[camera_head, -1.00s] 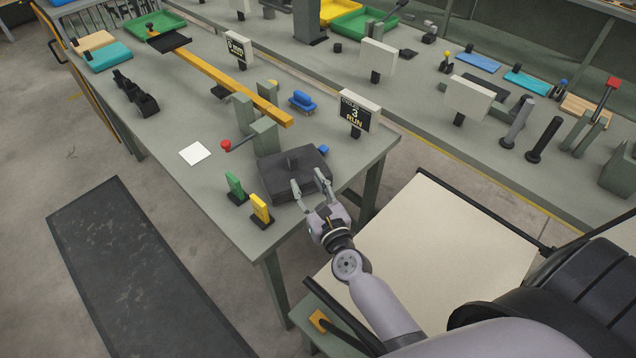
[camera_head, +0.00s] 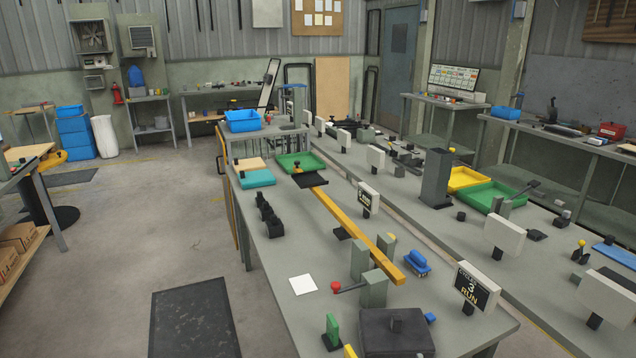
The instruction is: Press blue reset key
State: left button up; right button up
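A small blue block (camera_head: 430,318), which may be the reset key, sits at the right rear of a dark box (camera_head: 396,333) near the front end of the long bench. A larger rounded blue piece (camera_head: 417,264) sits farther back, right of the yellow-orange beam. A sign (camera_head: 477,287) to the right reads "CYCLES 3 RUN". Neither of my grippers is in view. The front of the dark box is cut off by the lower frame edge.
A red-knobbed lever (camera_head: 336,287) and grey-green posts (camera_head: 374,290) stand behind the dark box. A green upright piece (camera_head: 332,330) is to its left. The orange beam (camera_head: 350,222) runs along the bench (camera_head: 290,255). A white square (camera_head: 303,285) lies flat.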

aim_at(431, 317)
jog(key=k+j, duration=0.25)
jog(key=k, duration=0.15)
jog(key=k+j, duration=0.25)
jog(key=k, duration=0.2)
